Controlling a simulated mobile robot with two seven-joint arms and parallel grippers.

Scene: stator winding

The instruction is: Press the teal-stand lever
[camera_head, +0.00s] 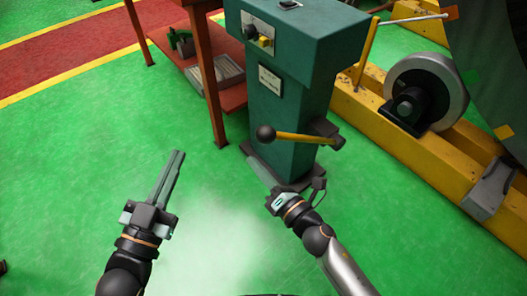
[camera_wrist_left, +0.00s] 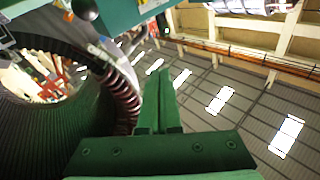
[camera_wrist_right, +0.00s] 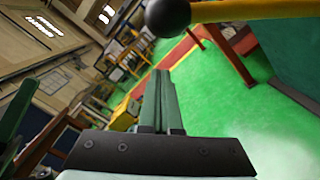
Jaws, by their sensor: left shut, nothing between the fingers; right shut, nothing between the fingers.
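The teal stand (camera_head: 285,105) stands upright right of centre in the head view. Its lever is a yellow bar (camera_head: 300,137) reaching left from a dark pivot, with a black ball knob (camera_head: 265,133) at its end. The bar (camera_wrist_right: 250,9) and knob (camera_wrist_right: 167,15) also show at the top of the right wrist view, apart from the fingers. My right gripper (camera_head: 254,163) is shut and empty, below the knob near the stand's foot. My left gripper (camera_head: 179,154) is shut and empty over the green floor, left of the stand; its fingers also show in the left wrist view (camera_wrist_left: 160,75).
A red table with orange legs (camera_head: 208,85) and a lower shelf stands left of the stand. A yellow frame (camera_head: 400,150) with a grey roller (camera_head: 427,88) lies to the right. Green floor around my left gripper is clear.

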